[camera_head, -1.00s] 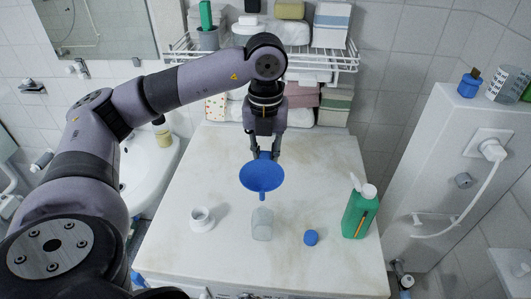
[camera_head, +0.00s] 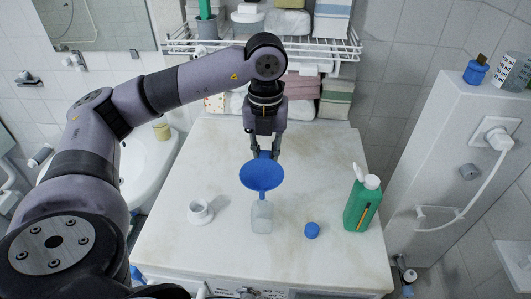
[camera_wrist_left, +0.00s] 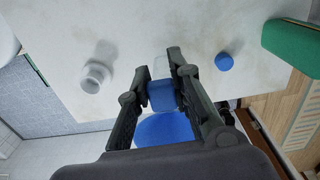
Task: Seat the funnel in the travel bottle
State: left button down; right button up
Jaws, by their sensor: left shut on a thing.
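The blue funnel (camera_head: 262,175) hangs wide end up, with its spout pointing down. My left gripper (camera_head: 265,153) is shut on a blue block-like part at the funnel's far side, which shows between the fingers in the left wrist view (camera_wrist_left: 162,95). The translucent travel bottle (camera_head: 262,217) stands upright on the white counter. In the head view the spout's lower end overlaps the bottle's neck. I cannot tell whether the spout is inside the mouth or just above it. In the wrist view the bottle (camera_wrist_left: 162,67) is partly hidden behind the fingers. My right gripper is not in view.
On the counter (camera_head: 310,165) lie a white ring-shaped piece (camera_head: 200,211) to the left, a blue cap (camera_head: 312,230) to the right, and a green bottle (camera_head: 361,204) farther right. A wire rack (camera_head: 325,52) with towels stands behind. The counter between is clear.

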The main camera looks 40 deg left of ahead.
pick_arm(q)
jog(key=shift+f+b, duration=0.5)
jog(key=shift+f, duration=0.1)
jog(key=shift+f+b, duration=0.3)
jog(key=shift+f, duration=0.05)
jog(key=shift+f, duration=0.3)
jog(key=c, duration=1.4)
grip_release()
jog(key=shift+r, duration=0.1)
jog(key=shift+o, duration=0.2)
notch_tip(320, 180, up, 12)
jog(key=shift+f, duration=0.1)
notch_tip(320, 180, up, 4)
jog(key=p, duration=0.4)
